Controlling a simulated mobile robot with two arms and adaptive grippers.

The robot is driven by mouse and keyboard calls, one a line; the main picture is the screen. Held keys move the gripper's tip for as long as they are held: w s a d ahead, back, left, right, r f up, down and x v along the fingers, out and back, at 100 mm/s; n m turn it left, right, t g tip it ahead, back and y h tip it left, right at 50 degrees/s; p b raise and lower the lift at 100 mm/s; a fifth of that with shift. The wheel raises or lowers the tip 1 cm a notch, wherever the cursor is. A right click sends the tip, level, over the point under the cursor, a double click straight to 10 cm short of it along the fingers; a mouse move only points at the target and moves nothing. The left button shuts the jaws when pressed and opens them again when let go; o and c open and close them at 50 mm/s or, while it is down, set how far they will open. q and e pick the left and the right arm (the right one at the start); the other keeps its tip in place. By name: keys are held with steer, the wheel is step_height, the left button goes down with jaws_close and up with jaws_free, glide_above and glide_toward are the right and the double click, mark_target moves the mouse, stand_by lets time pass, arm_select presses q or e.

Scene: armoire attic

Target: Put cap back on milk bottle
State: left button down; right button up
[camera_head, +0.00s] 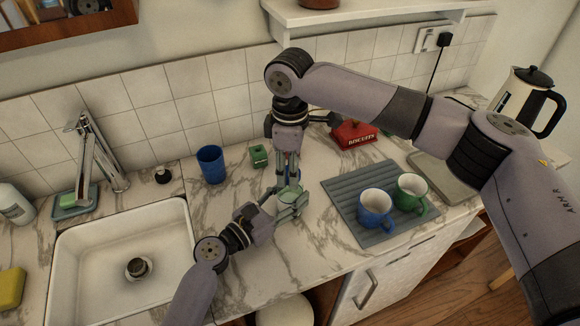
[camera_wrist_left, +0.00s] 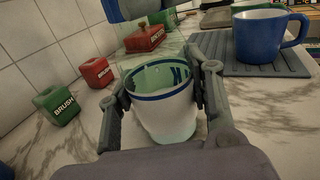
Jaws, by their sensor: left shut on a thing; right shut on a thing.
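The milk bottle (camera_head: 290,193) stands on the marble counter, pale with greenish glass. In the left wrist view the bottle (camera_wrist_left: 165,112) is whitish with a blue band and part of blue lettering. My left gripper (camera_head: 284,206) is shut on it, fingers on both sides; it also shows in the left wrist view (camera_wrist_left: 163,105). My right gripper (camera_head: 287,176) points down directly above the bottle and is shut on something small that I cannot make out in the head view. A blue piece (camera_wrist_left: 138,9) shows above the bottle in the left wrist view; I cannot tell if it is the cap.
A blue cup (camera_head: 212,164) and a green box (camera_head: 259,156) stand left of the arms. A red biscuit tin (camera_head: 354,134) is behind. A blue mug (camera_head: 375,212) and a green mug (camera_head: 411,192) stand on a grey mat (camera_head: 352,180). The sink (camera_head: 95,245) is left.

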steer(key=shift+m, duration=1.2)
steer(key=o, duration=1.3)
steer(key=shift+r, duration=0.1)
steer(key=shift+r, duration=2.15)
steer(key=shift+c, duration=0.4)
step_height(320, 180, up, 4)
steer(key=n, duration=0.4)
steer(key=shift+f, duration=0.25)
